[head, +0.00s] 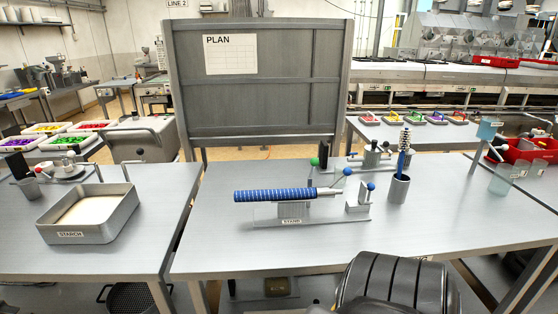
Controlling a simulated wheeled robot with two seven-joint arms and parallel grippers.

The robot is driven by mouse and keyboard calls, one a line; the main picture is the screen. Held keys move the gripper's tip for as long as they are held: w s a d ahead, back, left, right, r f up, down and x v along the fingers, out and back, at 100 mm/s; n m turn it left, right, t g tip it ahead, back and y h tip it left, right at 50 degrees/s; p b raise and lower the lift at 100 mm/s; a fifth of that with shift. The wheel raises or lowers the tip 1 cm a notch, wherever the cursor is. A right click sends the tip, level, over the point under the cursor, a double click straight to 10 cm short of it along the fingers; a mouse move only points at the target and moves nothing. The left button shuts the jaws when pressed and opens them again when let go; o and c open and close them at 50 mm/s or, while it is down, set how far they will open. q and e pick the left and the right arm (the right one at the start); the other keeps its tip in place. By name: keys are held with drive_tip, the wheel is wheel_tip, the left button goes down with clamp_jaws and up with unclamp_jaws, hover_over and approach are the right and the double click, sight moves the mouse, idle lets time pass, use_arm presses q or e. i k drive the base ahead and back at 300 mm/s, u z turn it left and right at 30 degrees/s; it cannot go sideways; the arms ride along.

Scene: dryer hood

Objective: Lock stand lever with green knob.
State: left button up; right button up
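The stand (292,211), labelled "STAND", sits on the middle table. A blue-gripped rod with a metal end (275,194) lies across it. A green knob (314,161) stands just above and behind the rod near its right end. Its lever is thin and partly hidden, so I cannot tell how it joins the stand. A blue knob (347,171) on a slanted lever is to its right, and another blue knob (371,186) is by the block at the stand's right end. Neither of my grippers shows in the head view.
A metal cup (398,188) holding a blue-handled tool stands right of the stand. A starch tray (90,212) is on the left table. A grey board marked "PLAN" (262,85) rises behind. A black padded shape (395,285) fills the front. The table's front left is clear.

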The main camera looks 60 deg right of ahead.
sight(315, 162)
drive_tip(key=i, duration=0.95)
drive_tip(key=z, duration=1.25)
